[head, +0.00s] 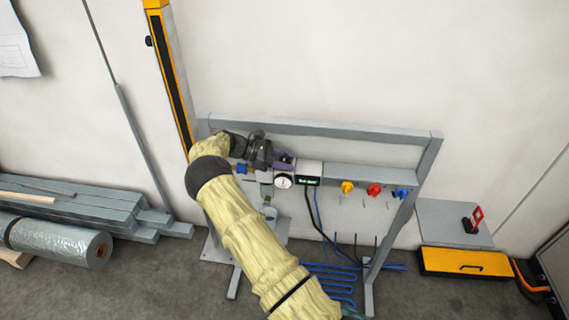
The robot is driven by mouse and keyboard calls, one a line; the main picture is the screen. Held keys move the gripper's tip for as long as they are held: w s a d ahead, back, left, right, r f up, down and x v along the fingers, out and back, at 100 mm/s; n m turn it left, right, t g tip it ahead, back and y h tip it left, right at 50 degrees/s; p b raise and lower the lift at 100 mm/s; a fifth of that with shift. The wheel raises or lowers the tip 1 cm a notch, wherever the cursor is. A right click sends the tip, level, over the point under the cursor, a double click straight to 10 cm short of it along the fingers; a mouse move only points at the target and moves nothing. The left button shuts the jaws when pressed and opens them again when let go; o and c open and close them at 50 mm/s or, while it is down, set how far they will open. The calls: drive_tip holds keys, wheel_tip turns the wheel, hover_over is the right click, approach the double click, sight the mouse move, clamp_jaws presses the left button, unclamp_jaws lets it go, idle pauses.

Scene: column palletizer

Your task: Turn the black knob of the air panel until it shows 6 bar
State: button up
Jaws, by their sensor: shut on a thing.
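The air panel is a grey metal frame (330,130) standing against the wall. It carries a round white dial gauge (283,181) and a small box with a dark display and green digits (308,181). The gauge and display readings are too small to read. My gripper (283,162) is at the panel just above the gauge, at the end of my yellow-sleeved arm. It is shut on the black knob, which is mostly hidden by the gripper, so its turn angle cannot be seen.
Yellow (347,187), red (374,189) and blue (400,192) fittings sit right of the display. Blue hoses (332,275) hang and coil below. Grey beams (85,205) and a wrapped roll (60,240) lie at left. A yellow drawer box (465,262) stands at right.

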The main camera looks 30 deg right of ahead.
idle(0.3)
drive_tip(key=o, duration=0.9)
drive_tip(key=shift+o, duration=0.2)
